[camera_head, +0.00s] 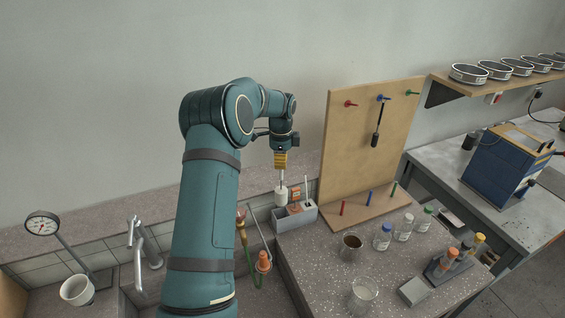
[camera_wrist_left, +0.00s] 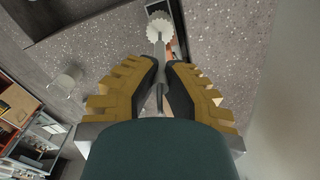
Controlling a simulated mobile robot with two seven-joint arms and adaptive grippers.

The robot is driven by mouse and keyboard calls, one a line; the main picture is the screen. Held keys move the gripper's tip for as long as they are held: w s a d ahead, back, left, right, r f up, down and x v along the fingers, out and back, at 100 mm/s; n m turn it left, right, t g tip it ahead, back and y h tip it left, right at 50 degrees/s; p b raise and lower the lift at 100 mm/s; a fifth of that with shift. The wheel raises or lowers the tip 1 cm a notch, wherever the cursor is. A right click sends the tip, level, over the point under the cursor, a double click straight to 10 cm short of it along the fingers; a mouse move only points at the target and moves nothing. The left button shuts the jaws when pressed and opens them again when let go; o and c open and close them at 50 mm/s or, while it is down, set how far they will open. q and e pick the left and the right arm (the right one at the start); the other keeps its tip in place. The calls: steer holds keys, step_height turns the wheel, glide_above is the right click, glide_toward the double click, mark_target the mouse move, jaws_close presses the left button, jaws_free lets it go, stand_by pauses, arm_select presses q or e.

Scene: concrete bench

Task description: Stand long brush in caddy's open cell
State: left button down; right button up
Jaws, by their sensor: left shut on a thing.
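My left gripper (camera_head: 280,160) is shut on the long brush, with its yellow fingers around the handle. The brush hangs about upright, its white bristle head (camera_head: 281,195) down. In the left wrist view the brush's round white head (camera_wrist_left: 159,31) shows beyond the fingers (camera_wrist_left: 161,88). The grey caddy (camera_head: 298,221) stands on the bench behind the sink area. The bristle head is at the caddy's left end, near rim height; I cannot tell whether it has entered the cell. An orange item (camera_head: 295,195) and a thin pale-tipped tool (camera_head: 307,190) stand in the caddy's other part. My right gripper is not in view.
A wooden pegboard (camera_head: 352,150) stands right of the caddy. A tap (camera_head: 140,250) and an orange-ended hose (camera_head: 263,262) are at the left. A brown-filled beaker (camera_head: 351,244), several bottles (camera_head: 403,228) and a tube rack (camera_head: 447,268) occupy the right bench.

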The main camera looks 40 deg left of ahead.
arm_select(q)
steer(key=b, duration=0.3)
glide_above(281, 189)
steer(key=shift+w+f, duration=0.1)
steer(key=shift+f, duration=2.1)
steer(key=shift+a+f+b, duration=0.1)
steer(key=shift+f+b, duration=1.8)
steer(key=shift+f, duration=1.75)
steer(key=shift+f, duration=0.5)
steer(key=c, duration=1.1)
jaws_free()
steer(key=shift+o, duration=0.2)
steer(key=shift+r, duration=0.1)
step_height(281, 189, up, 12)
steer(key=shift+f, duration=0.1)
